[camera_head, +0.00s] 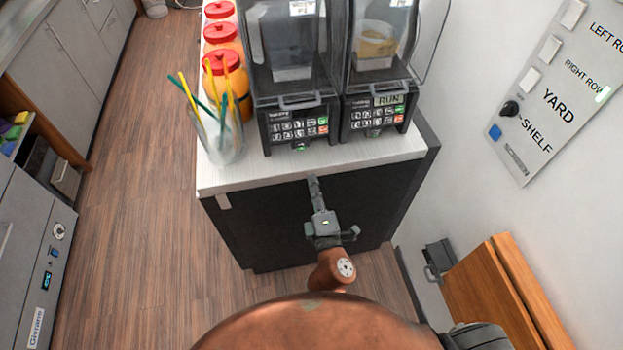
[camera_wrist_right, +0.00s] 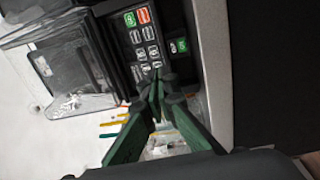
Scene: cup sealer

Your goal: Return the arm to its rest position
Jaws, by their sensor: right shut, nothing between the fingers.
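My right gripper (camera_head: 314,184) shows in the head view in front of the counter's dark front panel, just below the counter's front edge. Its copper-coloured arm comes up from the bottom middle of the picture. In the right wrist view the green fingers of this gripper (camera_wrist_right: 157,88) meet at their tips, shut and empty. Behind them in that view is a machine's keypad (camera_wrist_right: 140,40). My left gripper is not in view.
Two sealed-lid machines, the left (camera_head: 296,125) and the right (camera_head: 378,110), stand on the white counter (camera_head: 270,172). A clear cup with straws (camera_head: 218,140) and red-lidded jars (camera_head: 222,62) stand left of them. Wooden floor (camera_head: 140,200) is clear at left; a wooden panel (camera_head: 490,290) stands lower right.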

